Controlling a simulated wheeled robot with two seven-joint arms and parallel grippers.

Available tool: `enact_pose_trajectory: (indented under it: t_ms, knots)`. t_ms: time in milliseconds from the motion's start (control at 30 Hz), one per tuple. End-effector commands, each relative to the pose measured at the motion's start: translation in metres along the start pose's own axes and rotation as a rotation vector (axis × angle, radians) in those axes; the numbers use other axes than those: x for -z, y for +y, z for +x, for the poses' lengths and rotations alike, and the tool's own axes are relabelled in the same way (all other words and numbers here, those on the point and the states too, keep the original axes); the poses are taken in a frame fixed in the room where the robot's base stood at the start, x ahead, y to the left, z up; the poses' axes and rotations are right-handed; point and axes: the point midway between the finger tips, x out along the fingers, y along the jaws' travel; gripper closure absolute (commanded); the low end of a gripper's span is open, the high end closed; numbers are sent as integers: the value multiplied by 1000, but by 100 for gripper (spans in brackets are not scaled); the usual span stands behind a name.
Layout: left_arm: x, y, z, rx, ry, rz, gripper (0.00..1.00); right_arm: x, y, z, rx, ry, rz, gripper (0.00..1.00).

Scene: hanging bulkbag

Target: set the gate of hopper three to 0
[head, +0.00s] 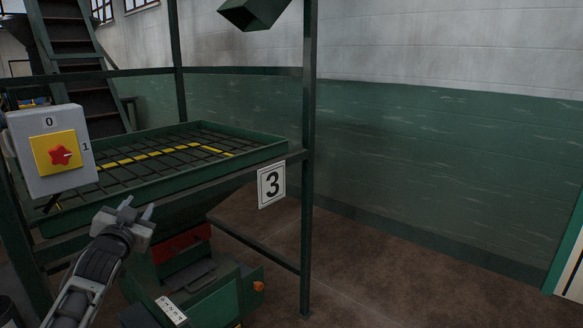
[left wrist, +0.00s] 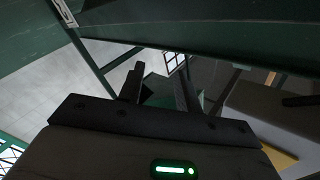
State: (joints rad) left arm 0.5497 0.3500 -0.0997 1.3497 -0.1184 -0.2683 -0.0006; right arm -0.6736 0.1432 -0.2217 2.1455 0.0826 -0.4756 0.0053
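Hopper three is a green hopper under a barred grate (head: 185,160), with a white sign reading 3 (head: 271,185) on its frame. Below it is a green housing (head: 215,300) with a dark red part (head: 182,243) and a white numbered scale plate (head: 171,311), digits too small to read surely. An orange knob (head: 258,286) sits on its right side. The gate's setting cannot be made out. My left gripper (head: 135,209) is open and empty, in front of the hopper's lower edge; its two fingers stand apart in the left wrist view (left wrist: 160,88). My right gripper is out of view.
A green post (head: 308,150) stands at the hopper's right corner. Stairs (head: 80,60) rise behind. The brown floor (head: 400,270) at right is clear.

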Motion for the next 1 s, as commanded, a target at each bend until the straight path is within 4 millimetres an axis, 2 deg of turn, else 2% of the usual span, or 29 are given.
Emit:
enact_pose_trajectory:
  t_ms: [133, 367, 467, 567, 733, 800, 900, 1000]
  knots:
    - [-43, 26, -10, -86, -215, -200, 66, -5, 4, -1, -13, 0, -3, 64]
    - [-88, 96, -72, -192, -264, -195, 66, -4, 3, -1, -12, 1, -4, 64]
    - [-108, 128, -110, -248, -296, -208, 66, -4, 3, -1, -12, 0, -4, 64]
    - [-127, 165, -162, -314, -339, -233, 66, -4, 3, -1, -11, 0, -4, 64]
    - [-145, 220, -275, -428, -432, -311, 66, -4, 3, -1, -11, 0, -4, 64]
    - [-146, 234, -319, -462, -472, -350, 66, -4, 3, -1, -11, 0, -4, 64]
    - [-140, 244, -368, -495, -519, -399, 66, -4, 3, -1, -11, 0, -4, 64]
    - [-134, 249, -398, -512, -550, -432, 66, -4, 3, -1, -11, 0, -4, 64]
